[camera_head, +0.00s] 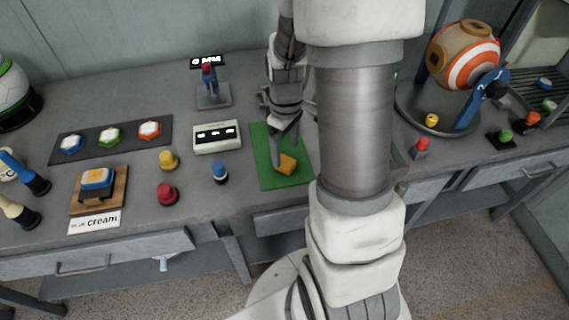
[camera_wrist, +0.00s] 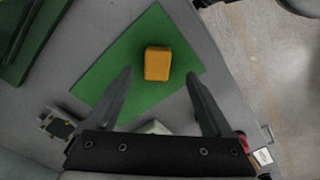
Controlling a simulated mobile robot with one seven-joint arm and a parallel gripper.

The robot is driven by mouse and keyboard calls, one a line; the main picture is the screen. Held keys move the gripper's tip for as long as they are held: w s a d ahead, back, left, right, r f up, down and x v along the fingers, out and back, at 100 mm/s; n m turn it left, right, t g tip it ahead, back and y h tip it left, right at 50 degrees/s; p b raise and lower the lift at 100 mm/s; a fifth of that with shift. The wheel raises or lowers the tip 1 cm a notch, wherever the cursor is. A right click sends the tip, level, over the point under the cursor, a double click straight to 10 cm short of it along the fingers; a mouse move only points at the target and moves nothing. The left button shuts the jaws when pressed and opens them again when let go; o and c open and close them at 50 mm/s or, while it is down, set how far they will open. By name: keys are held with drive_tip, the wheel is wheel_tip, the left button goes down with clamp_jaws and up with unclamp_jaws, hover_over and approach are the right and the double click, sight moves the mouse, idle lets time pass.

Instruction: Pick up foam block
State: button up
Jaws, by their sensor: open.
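The foam block, a small orange-yellow block (camera_head: 287,164), lies on a green mat (camera_head: 268,136) near the front edge of the bench. In the wrist view the block (camera_wrist: 157,63) sits on the bare green mat (camera_wrist: 120,75). My gripper (camera_head: 284,143) points down over the mat, just behind the block in the head view. In the wrist view my gripper (camera_wrist: 159,74) is open, with one finger to each side of the block and clear gaps between. The block is not held. My arm hides the mat's right side in the head view.
A white box with a display (camera_head: 217,138) stands left of the mat, with a blue peg (camera_head: 220,172) near the front edge. A small stand (camera_head: 211,92) is behind. A striped ball (camera_head: 465,56) sits in a press at right.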

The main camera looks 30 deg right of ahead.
sight(287, 162)
drive_tip(key=f+b, duration=0.1)
drive_tip(key=f, duration=0.4)
drive_tip(key=shift+d+f, duration=0.15)
drive_tip(key=shift+d, duration=0.05)
clamp_jaws()
